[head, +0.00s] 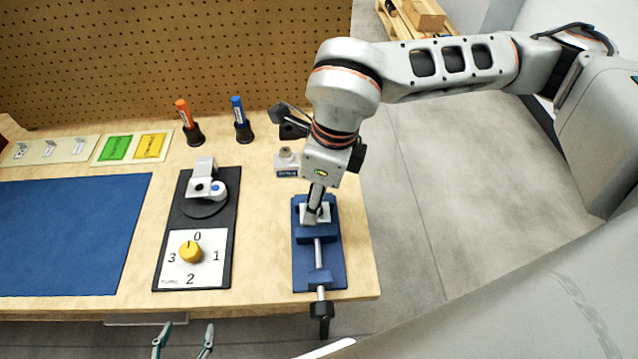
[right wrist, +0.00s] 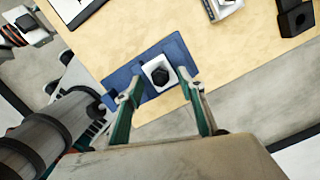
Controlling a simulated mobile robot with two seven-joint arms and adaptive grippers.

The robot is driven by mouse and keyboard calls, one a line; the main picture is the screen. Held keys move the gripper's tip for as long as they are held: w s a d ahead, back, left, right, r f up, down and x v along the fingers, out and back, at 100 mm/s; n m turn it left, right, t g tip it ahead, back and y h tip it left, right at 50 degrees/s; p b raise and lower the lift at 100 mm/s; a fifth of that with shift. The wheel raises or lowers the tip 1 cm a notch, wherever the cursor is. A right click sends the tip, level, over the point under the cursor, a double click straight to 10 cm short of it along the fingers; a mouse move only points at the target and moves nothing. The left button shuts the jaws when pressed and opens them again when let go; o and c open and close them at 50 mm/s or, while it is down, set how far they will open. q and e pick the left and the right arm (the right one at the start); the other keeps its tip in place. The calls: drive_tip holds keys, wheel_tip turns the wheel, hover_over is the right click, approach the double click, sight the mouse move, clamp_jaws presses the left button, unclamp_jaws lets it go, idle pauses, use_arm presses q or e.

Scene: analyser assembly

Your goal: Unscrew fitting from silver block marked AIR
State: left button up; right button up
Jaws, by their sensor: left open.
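A silver block (head: 326,213) sits in a blue vise (head: 303,255) near the bench's right end. The right wrist view shows the block (right wrist: 150,68) with a dark hex fitting (right wrist: 161,76) on top. I cannot read any AIR mark on it. My right gripper (right wrist: 154,88) is pointed down at the block, its two green fingers apart on either side of the fitting; I cannot tell whether they touch it. In the head view the right gripper hides part of the block. My left gripper (head: 182,342) is open and empty, below the bench's front edge.
Another small block (head: 287,163) with a blue label stands behind the vise. A black panel with a yellow dial (head: 190,252) lies left of the vise. Orange (head: 184,112) and blue (head: 238,110) markers stand in holders before the pegboard (head: 170,50). A blue mat (head: 65,235) is clear.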

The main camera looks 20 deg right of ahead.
drive_tip(key=shift+f, duration=0.4)
drive_tip(key=shift+c, duration=0.3)
clamp_jaws()
use_arm(q)
drive_tip(key=shift+w, duration=0.2)
use_arm(e)
drive_tip(key=shift+w, duration=0.1)
drive_tip(key=n, duration=0.3)
drive_tip(key=shift+n, duration=0.4)
use_arm(q)
drive_tip(key=shift+s+f, duration=0.2)
use_arm(e)
drive_tip(key=shift+g, duration=0.3)
use_arm(q)
drive_tip(key=shift+s+f, duration=0.1)
drive_tip(key=shift+s, duration=0.05)
drive_tip(key=shift+s, duration=0.1)
use_arm(e)
drive_tip(key=shift+n, duration=0.3)
